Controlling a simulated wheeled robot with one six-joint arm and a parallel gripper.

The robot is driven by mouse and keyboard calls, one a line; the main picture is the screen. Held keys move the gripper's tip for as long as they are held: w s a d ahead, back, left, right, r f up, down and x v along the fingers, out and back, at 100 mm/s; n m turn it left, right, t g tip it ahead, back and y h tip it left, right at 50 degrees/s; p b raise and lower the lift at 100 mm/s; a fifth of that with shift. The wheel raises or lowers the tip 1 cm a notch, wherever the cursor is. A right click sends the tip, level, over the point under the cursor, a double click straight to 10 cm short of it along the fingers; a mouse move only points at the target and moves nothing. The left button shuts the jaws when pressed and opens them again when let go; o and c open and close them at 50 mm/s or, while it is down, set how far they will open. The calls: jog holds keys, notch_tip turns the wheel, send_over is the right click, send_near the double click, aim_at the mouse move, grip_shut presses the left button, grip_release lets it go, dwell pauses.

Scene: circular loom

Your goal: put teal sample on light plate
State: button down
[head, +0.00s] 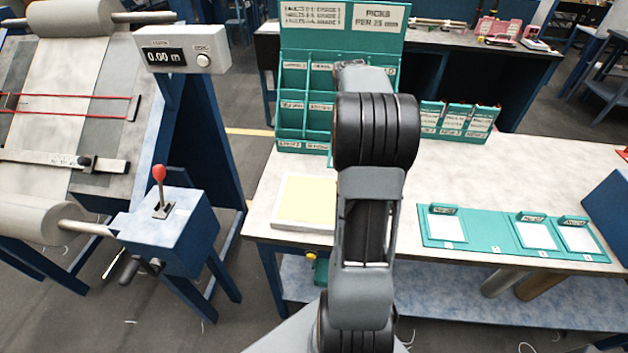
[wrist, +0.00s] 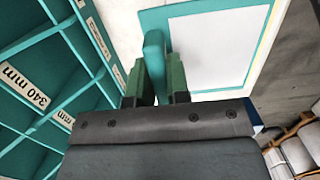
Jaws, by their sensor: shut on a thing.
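In the wrist view my gripper (wrist: 160,82) is shut on the upright teal tab of a flat teal-edged sample (wrist: 210,48) with a white face. The light plate (head: 288,222) lies on the bench in the head view, left of my arm, with a white rim and a pale yellow middle. Its pale edge (wrist: 265,52) shows past the sample in the wrist view. The sample is over the plate; I cannot tell whether they touch. In the head view my arm hides the gripper and the held sample.
A teal rack (head: 305,110) with compartments stands just behind the plate and close to my gripper. A teal mat (head: 490,240) with several white-faced, tabbed samples lies at right. Teal boxes (head: 455,122) stand at the back. The loom's control box (head: 170,230) is at left.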

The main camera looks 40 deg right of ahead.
jog(key=a, duration=0.1)
jog(key=a+f, duration=0.1)
jog(key=a, duration=0.2)
jog(key=shift+w+a+f+p, duration=0.1)
jog(key=shift+a+f+p, duration=0.2)
jog(key=shift+a+f, duration=0.1)
send_over(321, 188)
jog(key=f, duration=0.3)
jog(key=d+f, duration=0.1)
jog(key=shift+w+f, duration=0.1)
jog(key=shift+f, duration=0.3)
jog(key=shift+a+f+p, duration=0.3)
jog(key=shift+a+f, duration=0.2)
jog(key=shift+f, duration=0.1)
jog(key=shift+w+a+f, duration=0.1)
jog(key=shift+a+f, duration=0.05)
jog(key=shift+f, duration=0.75)
jog(key=shift+a+f, duration=0.1)
jog(key=shift+f, duration=0.75)
jog(key=shift+f, duration=0.2)
jog(key=c, duration=1.1)
grip_release()
